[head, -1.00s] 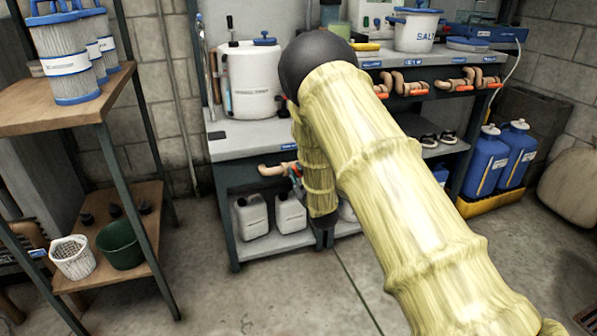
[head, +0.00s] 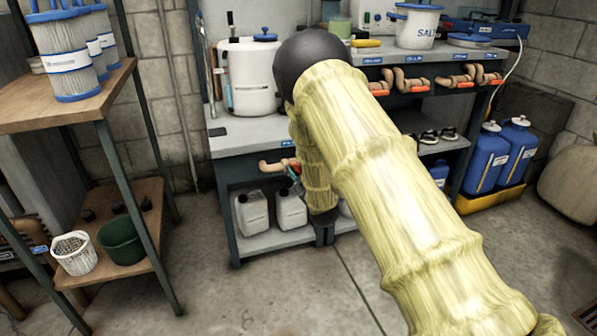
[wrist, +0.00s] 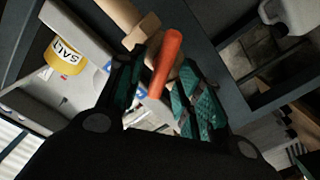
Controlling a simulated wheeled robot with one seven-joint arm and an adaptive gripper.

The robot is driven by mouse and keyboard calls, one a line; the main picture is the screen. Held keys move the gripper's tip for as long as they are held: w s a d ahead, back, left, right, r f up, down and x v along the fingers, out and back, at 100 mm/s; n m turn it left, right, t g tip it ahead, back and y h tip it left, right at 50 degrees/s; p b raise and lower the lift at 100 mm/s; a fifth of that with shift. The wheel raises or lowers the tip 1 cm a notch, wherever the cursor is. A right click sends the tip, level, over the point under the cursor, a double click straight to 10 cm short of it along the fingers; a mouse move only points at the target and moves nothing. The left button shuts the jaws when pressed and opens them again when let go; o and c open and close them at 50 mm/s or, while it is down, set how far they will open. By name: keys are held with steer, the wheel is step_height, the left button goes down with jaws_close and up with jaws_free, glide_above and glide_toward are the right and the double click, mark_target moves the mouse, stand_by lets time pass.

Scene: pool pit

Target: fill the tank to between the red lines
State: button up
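The white tank (head: 252,78) with a blue-knobbed lid stands on the bench at the back; my arm hides its right edge. I cannot make out red lines or a liquid level on it. A tan pipe (head: 275,165) sticks out below the bench edge, and my forearm partly hides its end. In the wrist view, an orange valve handle (wrist: 166,62) on the tan pipe (wrist: 142,30) lies between the green-padded fingers of my gripper (wrist: 162,75). The fingers are apart, one on each side of the handle; firm contact does not show. In the head view my forearm mostly hides my gripper.
White jugs (head: 291,209) stand on the bench's lower shelf. More orange-handled pipes (head: 465,80) line the right bench. Blue canisters (head: 488,158) stand in a yellow tray (head: 490,199). A shelf rack (head: 62,104) with filters stands left. The floor (head: 220,290) in front is clear.

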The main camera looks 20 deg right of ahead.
steer(key=s, duration=1.2)
steer(key=shift+d, duration=0.2)
steer(key=s+f+m+g+h, duration=0.1)
steer(key=s+f+m+g, duration=0.55)
steer(key=s+f, duration=1.6)
steer(key=s+a+f+g, duration=0.1)
steer(key=s+f+g, duration=0.25)
steer(key=s, duration=0.65)
steer(key=s+a+f+g+p, duration=0.1)
steer(key=s+a+f+g, duration=0.2)
steer(key=s, duration=0.6)
steer(key=s+f+g, duration=0.3)
steer(key=s+g, duration=0.2)
steer(key=s, duration=0.5)
step_height(320, 180, up, 35)
steer(key=p, duration=3.5)
steer(key=shift+w+m, duration=0.35)
steer(key=shift+w, duration=0.05)
steer(key=shift+a+r, duration=0.1)
